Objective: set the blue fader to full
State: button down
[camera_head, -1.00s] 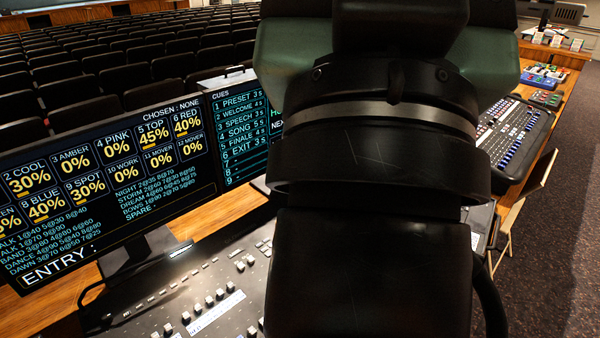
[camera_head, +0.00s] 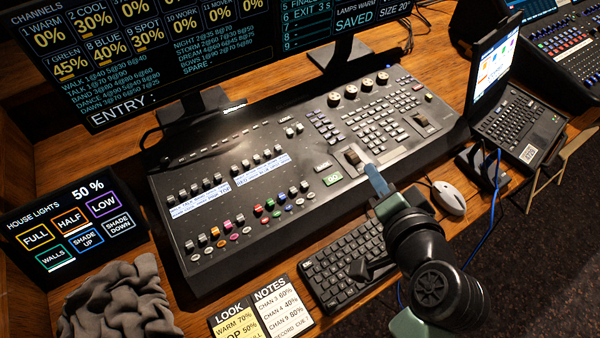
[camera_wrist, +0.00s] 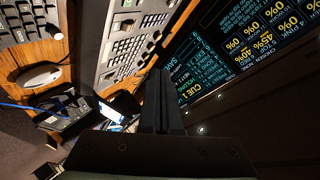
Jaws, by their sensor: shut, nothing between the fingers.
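The mixing desk (camera_head: 330,150) fills the middle of the head view. A row of small coloured fader caps runs along its front left part. The blue fader cap (camera_head: 282,198) appears beside the red and green ones, small in the picture. The channel screen (camera_head: 150,45) reads 8 BLUE 40%. My gripper (camera_head: 369,168) reaches over the front right part of the desk, well right of the blue cap. Its dark fingers (camera_wrist: 160,85) are shut together and empty in the wrist view. The blue fader is not clear in the wrist view.
A keyboard (camera_head: 345,260) and note cards (camera_head: 268,312) lie in front of the desk. A mouse (camera_head: 448,197) lies right of my arm. A house lights panel (camera_head: 75,225) and crumpled grey cloth (camera_head: 115,300) are at left. A laptop-like device (camera_head: 520,120) stands at right.

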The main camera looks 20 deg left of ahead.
jog(key=s+a+f+m+g+y, duration=0.2)
jog(key=s+a+f+g+y, duration=0.1)
jog(key=s+f, duration=0.7)
jog(key=shift+a+f+m+g, duration=0.3)
jog(key=shift+a+f+g, duration=0.05)
jog(key=shift+a+g, duration=0.15)
send_near(284, 198)
jog(key=f, duration=0.2)
jog(key=w+a+f, duration=0.1)
jog(key=shift+f, duration=0.3)
jog(key=shift+w+a+r+p, duration=0.1)
jog(key=shift+w+a+p, duration=0.25)
jog(key=shift+w+a, duration=0.2)
jog(key=shift+w+a+p, duration=0.3)
jog(key=shift+w+a, duration=0.1)
jog(key=shift+a, duration=0.3)
jog(key=shift+w+a, duration=0.2)
jog(key=shift+a, duration=0.05)
